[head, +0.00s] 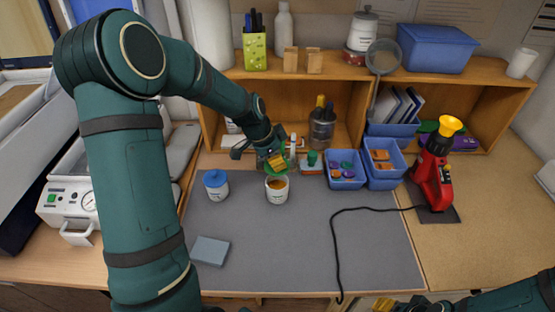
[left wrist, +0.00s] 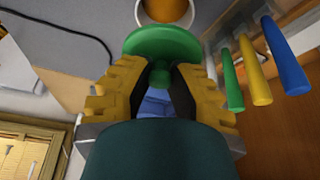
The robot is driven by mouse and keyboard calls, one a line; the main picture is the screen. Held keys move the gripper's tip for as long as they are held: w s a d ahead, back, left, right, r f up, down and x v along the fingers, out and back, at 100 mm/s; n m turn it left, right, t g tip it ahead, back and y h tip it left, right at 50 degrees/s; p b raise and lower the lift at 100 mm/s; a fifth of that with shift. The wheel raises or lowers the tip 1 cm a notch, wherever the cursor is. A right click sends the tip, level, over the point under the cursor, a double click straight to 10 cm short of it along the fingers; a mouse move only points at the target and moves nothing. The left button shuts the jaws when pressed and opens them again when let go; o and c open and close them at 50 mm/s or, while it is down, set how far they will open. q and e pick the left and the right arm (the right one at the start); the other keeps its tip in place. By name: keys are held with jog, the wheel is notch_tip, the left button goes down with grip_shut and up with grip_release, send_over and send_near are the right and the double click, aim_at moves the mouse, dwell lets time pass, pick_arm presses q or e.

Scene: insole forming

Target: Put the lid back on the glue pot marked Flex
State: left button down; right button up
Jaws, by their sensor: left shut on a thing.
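My left gripper (head: 277,161) is shut on a green lid (head: 283,170), just above and behind an open white pot (head: 277,194). In the left wrist view the gripper (left wrist: 160,82) grips the knob of the round green lid (left wrist: 163,44). The open pot (left wrist: 166,8) shows past the lid, with amber glue inside; lid and pot look apart. A second white pot (head: 217,191) with a blue lid stands to the left. The pot labels are too small to read. Part of my right gripper (head: 383,304) shows at the bottom edge; its fingers are unclear.
A grey mat (head: 300,245) covers the work area, with a blue-grey block (head: 210,251) and a black cable (head: 335,240) on it. Blue bins (head: 346,181) and a red tool (head: 432,180) stand to the right. A wooden shelf (head: 225,75) stands behind. The mat's front middle is clear.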

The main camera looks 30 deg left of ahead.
pick_arm(q)
jog(key=shift+f+b, duration=0.85)
jog(key=shift+f, duration=1.05)
jog(key=shift+f+b, duration=1.05)
jog(key=shift+f+b, duration=0.2)
jog(key=shift+b, duration=0.85)
dwell(0.4)
dwell(0.3)
jog(key=shift+c, duration=1.7)
grip_release()
jog(key=shift+r, duration=0.15)
